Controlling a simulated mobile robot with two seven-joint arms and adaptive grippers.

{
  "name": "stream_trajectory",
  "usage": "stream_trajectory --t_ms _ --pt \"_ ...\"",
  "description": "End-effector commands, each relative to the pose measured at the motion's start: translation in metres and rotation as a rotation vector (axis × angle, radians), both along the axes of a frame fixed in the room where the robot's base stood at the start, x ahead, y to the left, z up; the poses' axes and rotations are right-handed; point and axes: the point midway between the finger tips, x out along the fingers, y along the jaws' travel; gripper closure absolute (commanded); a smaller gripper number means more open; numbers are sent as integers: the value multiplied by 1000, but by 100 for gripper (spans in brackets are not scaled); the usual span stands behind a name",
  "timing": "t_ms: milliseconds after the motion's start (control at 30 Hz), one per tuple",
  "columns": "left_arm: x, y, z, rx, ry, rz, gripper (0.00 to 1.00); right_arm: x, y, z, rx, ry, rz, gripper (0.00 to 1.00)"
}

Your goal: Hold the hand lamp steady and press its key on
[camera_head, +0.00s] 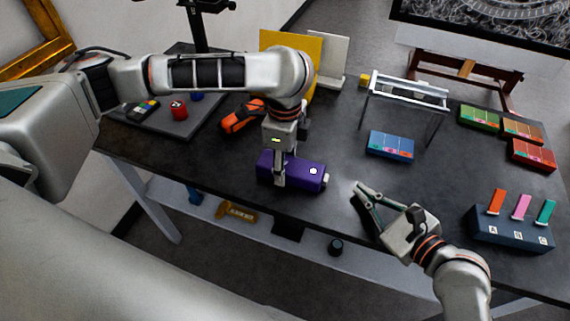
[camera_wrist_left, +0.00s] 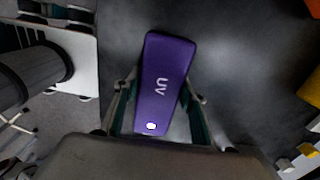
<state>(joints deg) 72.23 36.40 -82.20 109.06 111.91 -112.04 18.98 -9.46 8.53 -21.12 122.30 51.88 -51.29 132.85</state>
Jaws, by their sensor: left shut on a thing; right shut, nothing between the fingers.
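The hand lamp (camera_head: 300,170) is a purple block lying along the front edge of the dark table. The wrist view shows the lamp (camera_wrist_left: 168,60) with "UV" lettering and a bright white key (camera_wrist_left: 151,126) near one end. The key (camera_head: 313,171) faces up near the lamp's right end in the head view. My left gripper (camera_head: 279,181) is shut around the lamp from above, fingers on both sides. My right gripper (camera_head: 359,186) is shut and empty, its tips right of the lamp and apart from it. I cannot tell whether the lamp is lit.
An orange tool (camera_head: 243,116) lies behind the lamp. A dark rack (camera_head: 511,231) with coloured tabs stands at right. Bare table surrounds the lamp's right end.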

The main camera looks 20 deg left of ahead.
Motion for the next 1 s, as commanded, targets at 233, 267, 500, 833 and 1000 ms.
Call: stream_trajectory --t_ms 233,267,500,833,1000 --pt "0 0 0 0 -1 0 89 0 -5 0 0 0 0 100" --pt "0 0 0 0 -1 0 89 0 -5 0 0 0 0 100" --pt "0 0 0 0 -1 0 41 0 -5 0 0 0 0 100" --pt "0 0 1 0 -1 0 39 0 -5 0 0 -1 -1 100" --pt "1 0 12 -1 -3 -1 39 0 -4 0 0 -1 -1 100"
